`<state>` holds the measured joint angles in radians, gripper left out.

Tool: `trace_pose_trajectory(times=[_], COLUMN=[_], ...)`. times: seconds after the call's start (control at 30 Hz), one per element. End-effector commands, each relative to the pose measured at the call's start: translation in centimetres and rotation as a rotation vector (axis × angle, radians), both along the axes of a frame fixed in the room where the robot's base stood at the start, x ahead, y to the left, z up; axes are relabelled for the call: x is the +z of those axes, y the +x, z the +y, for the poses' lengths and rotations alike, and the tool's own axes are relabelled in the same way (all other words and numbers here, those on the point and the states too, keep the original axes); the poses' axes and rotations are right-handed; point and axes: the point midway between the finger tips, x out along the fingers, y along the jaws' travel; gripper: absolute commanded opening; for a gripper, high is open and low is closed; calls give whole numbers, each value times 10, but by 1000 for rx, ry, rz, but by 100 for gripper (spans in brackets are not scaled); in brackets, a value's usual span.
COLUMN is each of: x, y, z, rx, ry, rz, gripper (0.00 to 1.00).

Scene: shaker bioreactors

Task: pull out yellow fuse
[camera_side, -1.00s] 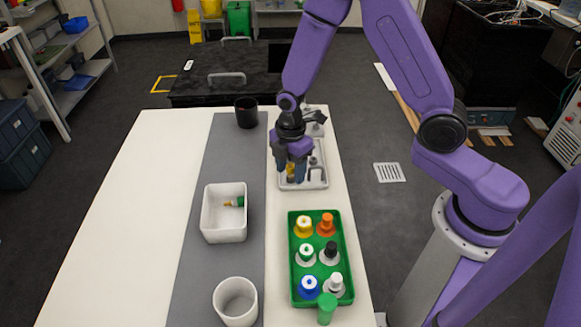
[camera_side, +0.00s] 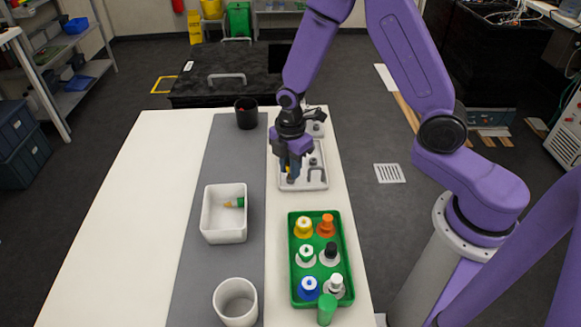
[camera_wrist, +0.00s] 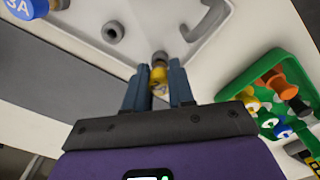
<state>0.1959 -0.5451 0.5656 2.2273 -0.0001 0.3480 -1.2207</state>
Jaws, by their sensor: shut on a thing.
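My gripper (camera_side: 289,172) is over the white-grey fuse panel (camera_side: 317,182) at the far right part of the table. In the wrist view its two blue-grey fingers (camera_wrist: 158,88) are shut on the yellow fuse (camera_wrist: 158,76). The fuse's grey end sticks out beyond the fingertips, and it shows only as a small yellow patch in the side view. An empty-looking round grey socket (camera_wrist: 113,32) is on the panel to the upper left of the fuse in the wrist view. The fuse appears out of that socket, though its exact height above the panel is hard to tell.
A grey handle (camera_wrist: 208,22) rises from the panel. A blue fuse marked 3A (camera_wrist: 24,8) is at the upper left. A green tray (camera_side: 293,262) holds several coloured fuses. A white bin (camera_side: 224,233) contains a green-and-yellow piece. A white cup (camera_side: 236,315) and black cup (camera_side: 246,118) stand nearby.

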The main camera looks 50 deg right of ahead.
Motion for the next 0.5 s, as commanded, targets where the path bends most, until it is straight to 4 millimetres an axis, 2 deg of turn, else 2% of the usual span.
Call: trace_pose_trajectory(times=[0.5], x=[9], y=[0], z=[0], rx=[0], ry=[0], rz=[0], gripper=[0])
